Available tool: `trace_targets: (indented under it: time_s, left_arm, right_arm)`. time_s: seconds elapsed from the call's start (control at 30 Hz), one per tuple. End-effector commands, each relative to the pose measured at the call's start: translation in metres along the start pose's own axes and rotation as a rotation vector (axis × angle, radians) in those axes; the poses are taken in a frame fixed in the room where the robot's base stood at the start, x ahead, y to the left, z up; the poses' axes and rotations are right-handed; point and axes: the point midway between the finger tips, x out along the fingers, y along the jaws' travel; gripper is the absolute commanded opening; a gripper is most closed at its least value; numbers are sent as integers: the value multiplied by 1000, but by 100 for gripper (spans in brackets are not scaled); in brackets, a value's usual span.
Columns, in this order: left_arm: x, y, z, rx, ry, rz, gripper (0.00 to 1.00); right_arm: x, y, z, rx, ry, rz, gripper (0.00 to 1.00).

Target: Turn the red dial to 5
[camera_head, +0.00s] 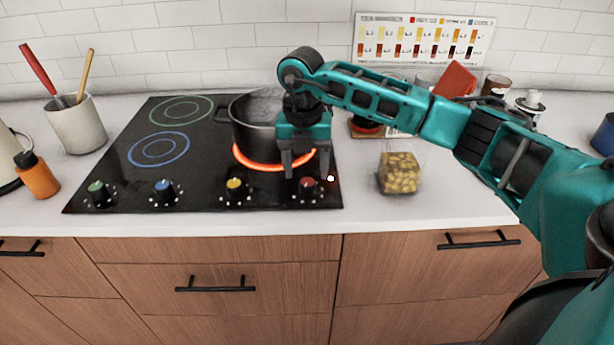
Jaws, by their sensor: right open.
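The red dial (307,187) is the rightmost of the knobs along the front of the black cooktop (130,192). My right gripper (306,172) is open and points down just above and around the red dial, with one finger to its left and the other to its right. I cannot tell whether the fingers touch it. The dial's pointer is too small to read. A dark pot (244,135) stands behind the gripper on a burner (258,165) that glows orange-red. My left gripper is not in view.
Yellow (235,187), blue (164,192) and green (99,193) dials sit to the left. A glass jar of yellow pieces (399,175) stands right of the cooktop, under my right arm. An orange bottle (37,176) and utensil crock (77,125) stand left. A chart (424,40) hangs behind.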

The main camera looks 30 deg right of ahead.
Motion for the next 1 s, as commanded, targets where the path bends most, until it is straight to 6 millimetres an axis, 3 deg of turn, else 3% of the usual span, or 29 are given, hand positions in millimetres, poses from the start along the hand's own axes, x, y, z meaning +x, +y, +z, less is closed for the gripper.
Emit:
trace_targets:
  time_s: [0.2,0.43,1.0]
  left_arm:
    - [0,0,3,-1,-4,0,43]
    - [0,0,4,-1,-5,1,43]
    - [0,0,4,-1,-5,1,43]
  right_arm:
    - [-52,1,1,0,-4,4,62]
    - [-87,1,0,0,-2,3,62]
    - [-96,0,0,0,-1,1,62]
